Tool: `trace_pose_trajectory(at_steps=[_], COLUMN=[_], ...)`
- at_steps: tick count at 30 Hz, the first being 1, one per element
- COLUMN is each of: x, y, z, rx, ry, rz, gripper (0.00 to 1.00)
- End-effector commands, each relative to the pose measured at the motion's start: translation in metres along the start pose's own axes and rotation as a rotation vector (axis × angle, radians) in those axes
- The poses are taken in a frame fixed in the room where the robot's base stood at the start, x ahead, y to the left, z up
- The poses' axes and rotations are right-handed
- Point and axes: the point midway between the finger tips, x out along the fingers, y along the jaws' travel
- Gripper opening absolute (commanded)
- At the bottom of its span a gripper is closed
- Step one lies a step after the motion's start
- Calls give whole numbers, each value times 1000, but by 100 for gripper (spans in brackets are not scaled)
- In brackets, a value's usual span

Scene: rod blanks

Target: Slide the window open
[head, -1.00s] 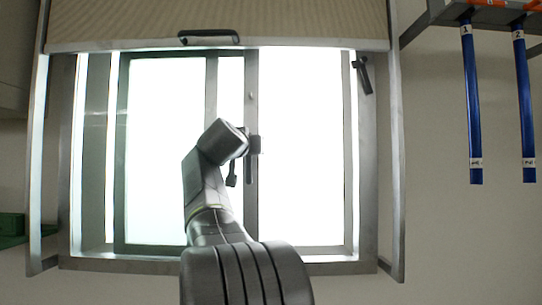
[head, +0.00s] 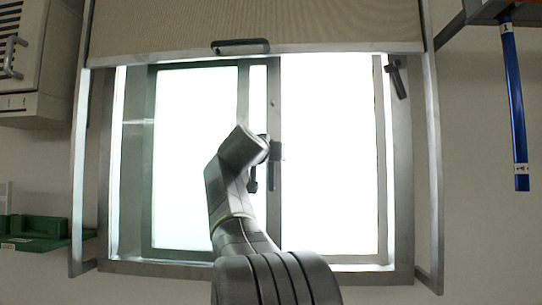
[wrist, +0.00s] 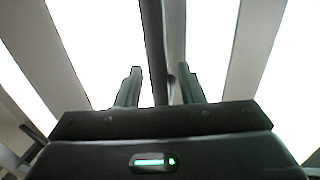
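The window has a grey metal frame (head: 402,180) with bright panes. Its sash upright (head: 274,95) stands near the middle, with a narrow bright strip between it and another upright (head: 243,90) on its left. My gripper (head: 262,160) is at this sash upright, at about mid-height; it hides most of the handle there. In the wrist view, my two fingers (wrist: 159,85) stand apart, with a dark upright bar (wrist: 153,40) between them. A bright gap shows between the left finger and the bar; whether the right finger touches it, I cannot tell.
A beige blind (head: 330,25) with a dark pull handle (head: 240,47) covers the top of the window. A dark lever (head: 397,80) is at upper right. A blue rod (head: 514,100) hangs at the right. A green tray (head: 38,228) and a pale cabinet (head: 40,60) are at the left.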

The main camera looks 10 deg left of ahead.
Motion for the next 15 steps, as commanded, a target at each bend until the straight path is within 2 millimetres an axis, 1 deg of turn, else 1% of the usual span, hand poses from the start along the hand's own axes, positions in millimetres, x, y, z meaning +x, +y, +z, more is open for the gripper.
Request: trace_pose_trajectory(at_steps=[4,7,11,15], x=[-5,-17,-43,-76], y=[0,0,0,0], z=[1,1,2,1], rx=[0,0,1,1], ry=[-1,0,1,1], rz=[0,-1,-3,-4], gripper=[35,35,35,35])
